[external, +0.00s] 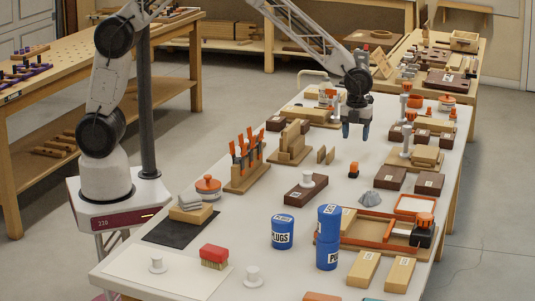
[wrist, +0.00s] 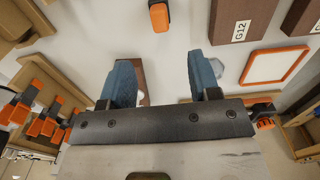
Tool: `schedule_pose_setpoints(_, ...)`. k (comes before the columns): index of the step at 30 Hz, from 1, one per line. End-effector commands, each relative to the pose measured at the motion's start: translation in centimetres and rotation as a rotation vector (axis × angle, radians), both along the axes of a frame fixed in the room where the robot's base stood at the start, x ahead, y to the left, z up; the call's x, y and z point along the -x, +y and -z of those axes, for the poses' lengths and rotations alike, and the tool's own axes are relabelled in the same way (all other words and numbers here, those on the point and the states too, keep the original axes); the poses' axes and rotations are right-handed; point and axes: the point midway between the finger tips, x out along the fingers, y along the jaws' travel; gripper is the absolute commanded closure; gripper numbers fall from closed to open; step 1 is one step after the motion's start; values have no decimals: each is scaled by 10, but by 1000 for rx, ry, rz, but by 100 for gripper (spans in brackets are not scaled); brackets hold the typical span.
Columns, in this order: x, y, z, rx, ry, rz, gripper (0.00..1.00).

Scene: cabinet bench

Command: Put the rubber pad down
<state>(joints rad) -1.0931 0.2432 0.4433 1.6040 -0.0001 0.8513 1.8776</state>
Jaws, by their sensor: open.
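My gripper (external: 355,130) hangs above the middle of the white bench. Its two blue fingers stand apart in the wrist view (wrist: 160,62), with nothing held between them. I cannot tell for certain which thing is the rubber pad. A flat black mat (external: 160,232) lies at the bench's left side, with a wooden block (external: 191,215) and grey pieces (external: 190,201) on it. A small orange-and-black item (external: 353,170) stands on the bench below my gripper; a similar one shows at the top of the wrist view (wrist: 158,15).
Blue tins (external: 282,232) and an orange-edged tray (external: 355,228) stand nearer the front. A rack of orange-handled tools (external: 246,162) stands left of my gripper. A brown block (external: 306,188) with a white knob lies mid-bench. Labelled dark blocks (external: 429,183) lie right. Bare bench surrounds the small orange item.

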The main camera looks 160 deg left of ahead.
Motion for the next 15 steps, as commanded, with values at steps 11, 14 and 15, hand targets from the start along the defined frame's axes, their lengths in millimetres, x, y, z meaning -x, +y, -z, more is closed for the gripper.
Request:
schedule_pose_setpoints(11,-39,-54,-36,-14,-10,-42,44)
schedule_pose_setpoints(14,-58,-87,-55,-20,-16,-69,44)
schedule_pose_setpoints(15,-66,-102,-64,-23,-19,-82,44)
